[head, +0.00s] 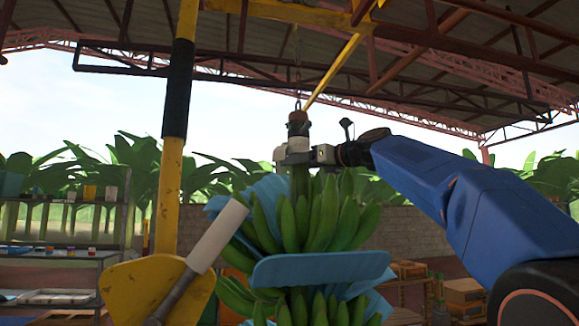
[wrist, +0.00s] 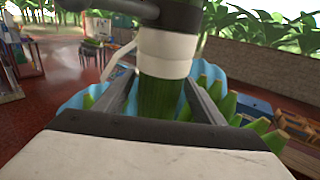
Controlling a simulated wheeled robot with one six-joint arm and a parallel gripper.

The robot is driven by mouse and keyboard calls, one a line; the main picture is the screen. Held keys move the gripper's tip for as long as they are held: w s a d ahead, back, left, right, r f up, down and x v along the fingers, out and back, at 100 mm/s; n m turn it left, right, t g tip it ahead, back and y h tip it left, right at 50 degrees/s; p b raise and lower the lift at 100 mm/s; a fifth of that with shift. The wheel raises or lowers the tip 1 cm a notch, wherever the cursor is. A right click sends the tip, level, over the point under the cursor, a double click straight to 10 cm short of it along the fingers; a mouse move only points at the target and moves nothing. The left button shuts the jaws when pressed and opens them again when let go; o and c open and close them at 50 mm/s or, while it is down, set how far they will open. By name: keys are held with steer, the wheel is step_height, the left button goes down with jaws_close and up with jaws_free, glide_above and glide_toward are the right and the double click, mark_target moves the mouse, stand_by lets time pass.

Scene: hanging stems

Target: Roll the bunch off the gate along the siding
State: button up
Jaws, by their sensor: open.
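The bunch of green bananas (head: 318,222) hangs upright from a chain (head: 298,85) under the yellow overhead rail (head: 285,12). Blue sheets (head: 318,268) lie between its hands. My gripper (head: 295,153) is at the top of the stem, just above the fruit. In the wrist view my gripper (wrist: 162,95) is open, one finger on each side of the green stem (wrist: 160,97). A white collar (wrist: 167,52) and a dark fitting sit above it. I cannot tell whether the fingers touch the stem. I cannot identify the gate for certain.
A yellow post (head: 170,190) with a black band stands left of the bunch. A yellow plate and a white-sleeved lever (head: 217,237) are close in front. Shelves (head: 65,225) stand at left; crates (head: 462,292) sit by the wall at right.

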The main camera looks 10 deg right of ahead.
steer(key=shift+x, duration=2.05)
steer(key=c, duration=1.5)
